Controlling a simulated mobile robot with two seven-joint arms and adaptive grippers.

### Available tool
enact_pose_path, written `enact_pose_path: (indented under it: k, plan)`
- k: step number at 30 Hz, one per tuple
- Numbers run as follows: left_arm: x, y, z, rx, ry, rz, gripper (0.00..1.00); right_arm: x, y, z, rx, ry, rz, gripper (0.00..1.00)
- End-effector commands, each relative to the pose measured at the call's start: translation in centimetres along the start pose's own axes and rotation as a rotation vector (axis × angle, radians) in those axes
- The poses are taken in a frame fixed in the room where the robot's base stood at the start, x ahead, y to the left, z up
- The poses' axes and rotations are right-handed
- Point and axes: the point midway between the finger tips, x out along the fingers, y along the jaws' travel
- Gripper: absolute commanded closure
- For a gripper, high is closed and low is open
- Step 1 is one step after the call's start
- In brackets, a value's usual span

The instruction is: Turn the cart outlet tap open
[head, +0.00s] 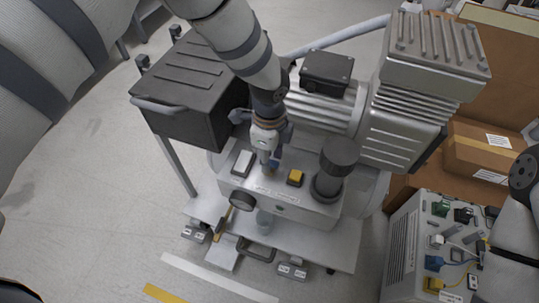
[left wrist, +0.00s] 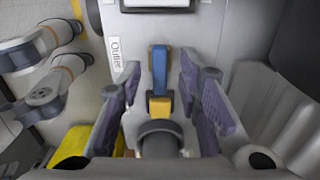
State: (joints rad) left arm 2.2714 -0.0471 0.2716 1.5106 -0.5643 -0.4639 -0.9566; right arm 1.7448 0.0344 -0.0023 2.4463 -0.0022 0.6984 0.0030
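The outlet tap has a blue lever with a brass-yellow part in the left wrist view (left wrist: 159,72), beside a white label (left wrist: 114,40) that appears to read "Outlet". In the head view the tap (head: 272,167) is mostly hidden by my left gripper (head: 268,155), which points down at the cart's front panel. In the left wrist view my left gripper (left wrist: 160,100) is open, with one finger on each side of the lever. Gaps show between lever and fingers, so it is not clamped. My right gripper is not in view.
A black box (head: 190,85) stands left, the ribbed compressor (head: 410,90) behind. Floor at left is clear.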

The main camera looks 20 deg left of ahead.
Motion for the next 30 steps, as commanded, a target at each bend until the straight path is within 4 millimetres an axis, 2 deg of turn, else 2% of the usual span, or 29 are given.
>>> enact_pose_path:
  k: [1, 4, 17, 23, 30]
  plan:
    - [-0.02, 0.01, 0.0, 0.0, 0.0, 0.0, 0.77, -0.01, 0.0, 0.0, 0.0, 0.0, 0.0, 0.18]
    - [-0.02, 0.02, 0.0, 0.0, 0.0, 0.001, 1.0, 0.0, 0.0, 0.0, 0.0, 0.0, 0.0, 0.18]
    - [-0.06, 0.02, 0.01, -0.044, 0.0, 0.0, 1.0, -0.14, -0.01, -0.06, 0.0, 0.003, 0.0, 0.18]
    - [-0.11, 0.02, -0.02, -0.162, 0.0, 0.0, 1.0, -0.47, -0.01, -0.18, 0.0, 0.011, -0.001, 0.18]
    - [-0.15, -0.01, 0.0, -0.382, 0.0, -0.001, 1.0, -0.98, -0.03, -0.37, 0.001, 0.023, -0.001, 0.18]
